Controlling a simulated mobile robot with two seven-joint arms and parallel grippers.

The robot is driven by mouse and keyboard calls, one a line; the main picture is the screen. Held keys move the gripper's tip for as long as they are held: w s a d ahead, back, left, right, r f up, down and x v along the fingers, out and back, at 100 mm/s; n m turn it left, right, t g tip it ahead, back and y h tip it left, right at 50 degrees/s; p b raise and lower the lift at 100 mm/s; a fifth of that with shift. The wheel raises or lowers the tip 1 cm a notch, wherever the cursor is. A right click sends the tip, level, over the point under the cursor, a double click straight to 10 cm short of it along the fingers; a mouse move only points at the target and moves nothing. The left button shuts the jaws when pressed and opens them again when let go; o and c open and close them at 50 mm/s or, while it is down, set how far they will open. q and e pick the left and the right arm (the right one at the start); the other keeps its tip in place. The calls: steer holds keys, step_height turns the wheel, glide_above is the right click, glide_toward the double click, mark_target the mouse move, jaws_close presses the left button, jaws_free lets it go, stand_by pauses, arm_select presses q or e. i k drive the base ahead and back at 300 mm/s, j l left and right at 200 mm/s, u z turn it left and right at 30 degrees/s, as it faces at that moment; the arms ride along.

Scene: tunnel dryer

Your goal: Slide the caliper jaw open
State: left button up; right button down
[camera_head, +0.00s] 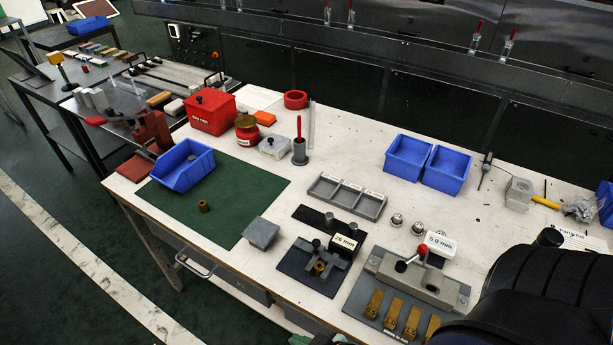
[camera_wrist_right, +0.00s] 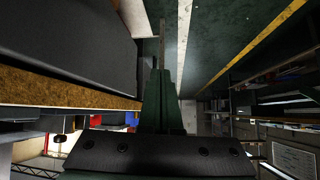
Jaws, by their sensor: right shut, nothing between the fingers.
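A dark grey caliper-like fixture (camera_head: 312,256) with two jaws and a small round knob lies on a black mat near the table's front edge. A brass bushing (camera_head: 320,267) sits between its jaws. A white label (camera_head: 343,242) reading "26 mm" is just behind it. In the right wrist view my right gripper (camera_wrist_right: 162,72) is shut and empty, its dark green fingers together, beside the table's edge and away from the fixture. My right arm fills the head view's lower right corner.
A clamp fixture (camera_head: 418,277) with a red-ball lever stands right of the caliper, with brass blocks in front. A grey divided tray (camera_head: 346,197) lies behind. A blue bin (camera_head: 182,166) and a brass bushing (camera_head: 204,206) rest on the green mat (camera_head: 243,190). Two blue bins (camera_head: 445,170) stand farther back.

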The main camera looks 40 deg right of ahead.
mark_target(317, 249)
steer(key=j+z, duration=0.15)
steer(key=z, duration=0.3)
steer(key=j+z, duration=0.1)
steer(key=z, duration=0.35)
steer(key=j+z, duration=0.15)
steer(key=z, duration=0.25)
steer(key=k+j+z, duration=0.1)
steer(key=z, duration=0.35)
